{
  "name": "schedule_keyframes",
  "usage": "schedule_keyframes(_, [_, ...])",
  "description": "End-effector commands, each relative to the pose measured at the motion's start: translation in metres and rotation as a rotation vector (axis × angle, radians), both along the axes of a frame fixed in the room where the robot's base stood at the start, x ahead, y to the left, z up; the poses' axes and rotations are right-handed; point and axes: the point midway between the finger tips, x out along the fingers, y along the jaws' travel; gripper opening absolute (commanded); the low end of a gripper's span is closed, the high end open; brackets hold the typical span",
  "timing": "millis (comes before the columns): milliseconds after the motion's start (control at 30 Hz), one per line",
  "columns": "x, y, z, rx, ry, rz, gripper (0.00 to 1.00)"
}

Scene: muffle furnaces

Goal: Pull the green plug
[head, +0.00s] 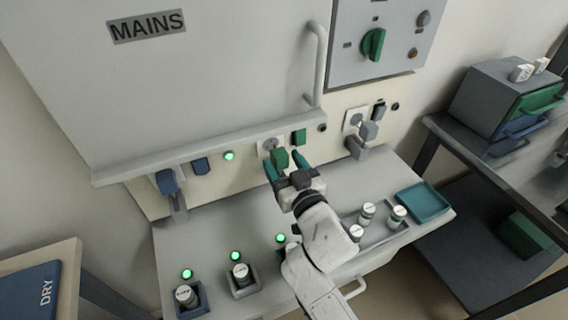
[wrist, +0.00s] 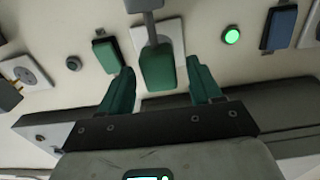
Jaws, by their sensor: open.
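The green plug (head: 280,159) sits in a white wall socket (head: 267,147) under the large mains panel. In the wrist view the plug (wrist: 157,70) shows between the two fingers, with a grey piece above it. My gripper (head: 286,166) is open, one teal finger on each side of the plug. In the wrist view my gripper (wrist: 163,88) shows a gap between each finger and the plug. I cannot tell how far the fingertips reach along the plug.
A green block (head: 299,137) is beside the socket, and a blue plug (head: 167,182) is further left. A grey plug (head: 368,131) is to the right. The bench below holds small labelled jars (head: 240,273) and a teal tray (head: 424,201).

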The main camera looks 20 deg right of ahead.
Motion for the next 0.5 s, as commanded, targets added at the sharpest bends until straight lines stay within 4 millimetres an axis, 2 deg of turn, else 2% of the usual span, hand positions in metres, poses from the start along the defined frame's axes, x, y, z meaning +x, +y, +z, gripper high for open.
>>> schedule_keyframes(233, [-0.009,0.0,-0.001,0.0,0.0,0.0,0.64])
schedule_keyframes(500, [-0.057,0.0,-0.002,0.0,0.002,0.0,0.64])
